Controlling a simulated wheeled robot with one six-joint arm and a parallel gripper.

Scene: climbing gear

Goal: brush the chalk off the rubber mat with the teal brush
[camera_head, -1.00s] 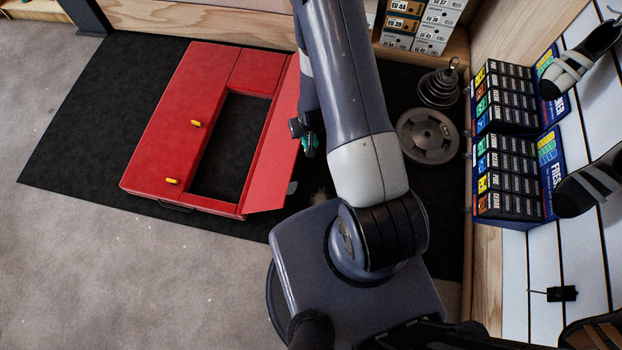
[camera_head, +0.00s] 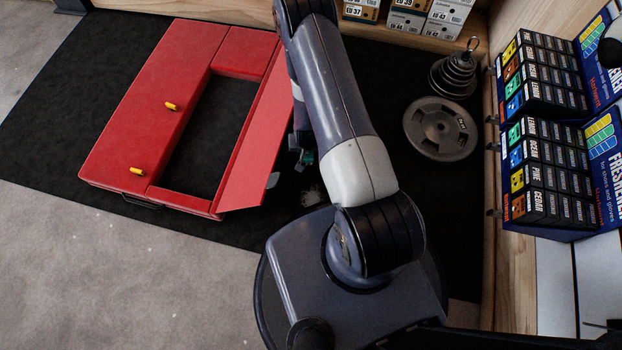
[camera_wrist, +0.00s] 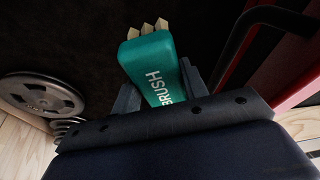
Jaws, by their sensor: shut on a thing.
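The teal brush (camera_wrist: 152,62), marked BRUSH, is held between the fingers of my gripper (camera_wrist: 160,95) in the wrist view, its pale bristle tufts pointing away from the wrist. In the head view my gripper (camera_head: 300,152) is beside the red case's right side, mostly hidden behind my arm, with a bit of the teal brush (camera_head: 309,157) showing. The black rubber mat (camera_head: 60,110) covers the floor. A pale, whitish chalk patch (camera_head: 311,196) shows on the mat just left of my arm, below the gripper in the picture. Whether the bristles touch the mat cannot be told.
A red case (camera_head: 150,110) with an opening and yellow latches stands on the mat; its slanted panel (camera_head: 255,150) is close to my gripper. Weight plates (camera_head: 440,128) lie at the right. A shelf of small boxes (camera_head: 540,130) stands farther right. Shoe boxes (camera_head: 405,20) are at the back.

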